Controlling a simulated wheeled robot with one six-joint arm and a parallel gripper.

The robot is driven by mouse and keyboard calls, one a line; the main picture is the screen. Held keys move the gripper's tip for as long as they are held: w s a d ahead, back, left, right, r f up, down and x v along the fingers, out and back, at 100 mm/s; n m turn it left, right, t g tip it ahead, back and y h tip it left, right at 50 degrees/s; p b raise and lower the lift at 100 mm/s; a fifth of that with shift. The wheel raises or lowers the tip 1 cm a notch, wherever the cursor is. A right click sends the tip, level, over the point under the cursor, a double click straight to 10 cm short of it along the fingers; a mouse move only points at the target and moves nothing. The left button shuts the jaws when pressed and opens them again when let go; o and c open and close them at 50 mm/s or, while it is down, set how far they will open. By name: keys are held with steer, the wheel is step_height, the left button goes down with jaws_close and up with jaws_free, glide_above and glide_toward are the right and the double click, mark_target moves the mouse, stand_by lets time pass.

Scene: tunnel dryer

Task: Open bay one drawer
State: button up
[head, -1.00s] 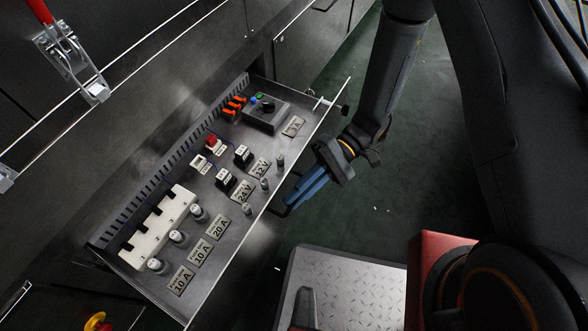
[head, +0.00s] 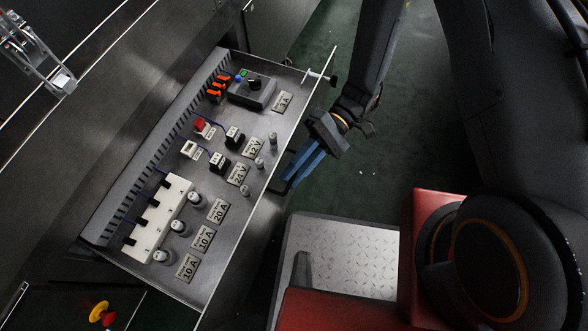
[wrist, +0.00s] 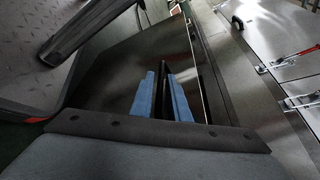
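The bay one drawer (head: 228,205) is pulled out of the dark cabinet and its inside shows in the head view. It holds a white switch block, fuse holders, small sockets, labelled plates and a grey control box (head: 252,91). My gripper (head: 284,181) is at the outer side of the drawer's front, its blue fingers pointing at it. In the wrist view the two blue fingers (wrist: 161,80) stand close together on either side of a dark bar (wrist: 162,93), which looks like the drawer handle. The fingers partly hide the handle.
A metal toggle clamp (head: 37,55) is on the cabinet at upper left. A yellow and red knob (head: 99,312) is at lower left. A treadplate surface (head: 340,258) lies below my gripper. Green floor (head: 400,150) is open to the right of the drawer.

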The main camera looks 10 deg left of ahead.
steer(key=v, duration=0.7)
steer(key=shift+w+d, duration=0.25)
steer(key=shift+w, duration=0.05)
steer(key=shift+r, duration=0.1)
steer(key=d+r+m+t+h+p, duration=0.1)
steer(key=d+r+t+p, duration=0.3)
steer(key=r, duration=0.8)
steer(key=d+r+m+t+h+p, duration=0.2)
steer(key=d+r+t+h+p, duration=0.2)
steer(key=d+r+p, duration=0.3)
steer(key=d+r+m+t+h+p, duration=0.2)
steer(key=d+r+t+p, duration=0.3)
steer(key=r, duration=1.2)
steer(key=d+h+p, duration=0.1)
steer(key=d, duration=0.3)
steer(key=shift+w+d+r, duration=0.25)
steer(key=shift+w, duration=0.05)
